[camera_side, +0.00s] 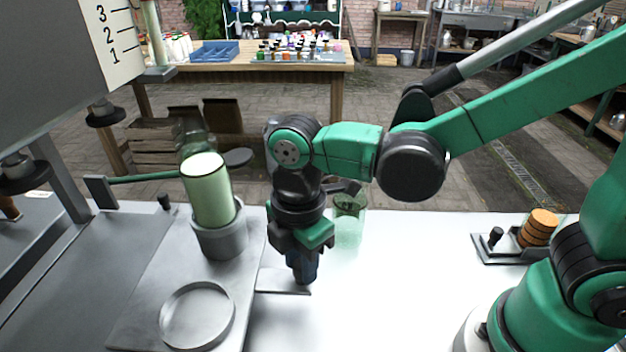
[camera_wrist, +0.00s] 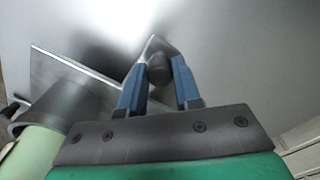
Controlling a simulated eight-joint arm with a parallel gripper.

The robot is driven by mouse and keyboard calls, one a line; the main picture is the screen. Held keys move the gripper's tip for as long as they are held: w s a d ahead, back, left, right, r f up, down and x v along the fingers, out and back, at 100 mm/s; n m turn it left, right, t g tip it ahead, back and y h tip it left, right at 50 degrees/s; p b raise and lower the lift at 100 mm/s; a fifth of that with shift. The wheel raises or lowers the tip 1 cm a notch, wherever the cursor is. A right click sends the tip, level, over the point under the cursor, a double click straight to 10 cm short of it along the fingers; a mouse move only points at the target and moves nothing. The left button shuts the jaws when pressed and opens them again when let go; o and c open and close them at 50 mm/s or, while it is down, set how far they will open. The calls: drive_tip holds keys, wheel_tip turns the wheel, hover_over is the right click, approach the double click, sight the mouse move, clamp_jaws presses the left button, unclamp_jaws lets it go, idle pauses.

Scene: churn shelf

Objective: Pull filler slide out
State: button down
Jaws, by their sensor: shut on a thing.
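The filler slide (camera_side: 272,281) shows in the side view as a thin grey plate that sticks out to the right from the edge of the grey platform (camera_side: 150,285). My gripper (camera_side: 302,278) points down over its outer end and hides its knob there. In the wrist view, the blue fingers of my gripper (camera_wrist: 159,82) are shut on the dark round knob (camera_wrist: 158,68). A corner of the slide plate (camera_wrist: 155,42) shows just beyond the knob. A pale green cylinder (camera_side: 208,190) stands in a grey cup (camera_side: 221,238) on the platform, left of my gripper.
An empty round dish (camera_side: 197,314) sits at the platform's front. A clear green glass (camera_side: 349,222) stands just behind my gripper. A dark rack (camera_side: 505,250) with stacked brown discs (camera_side: 539,226) is at the right. The white tabletop (camera_side: 400,290) right of my gripper is clear.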

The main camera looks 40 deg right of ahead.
drive_tip(key=shift+s+d, duration=1)
drive_tip(key=c, duration=0.6)
unclamp_jaws()
drive_tip(key=shift+r, duration=2.8)
drive_tip(key=shift+f, duration=0.1)
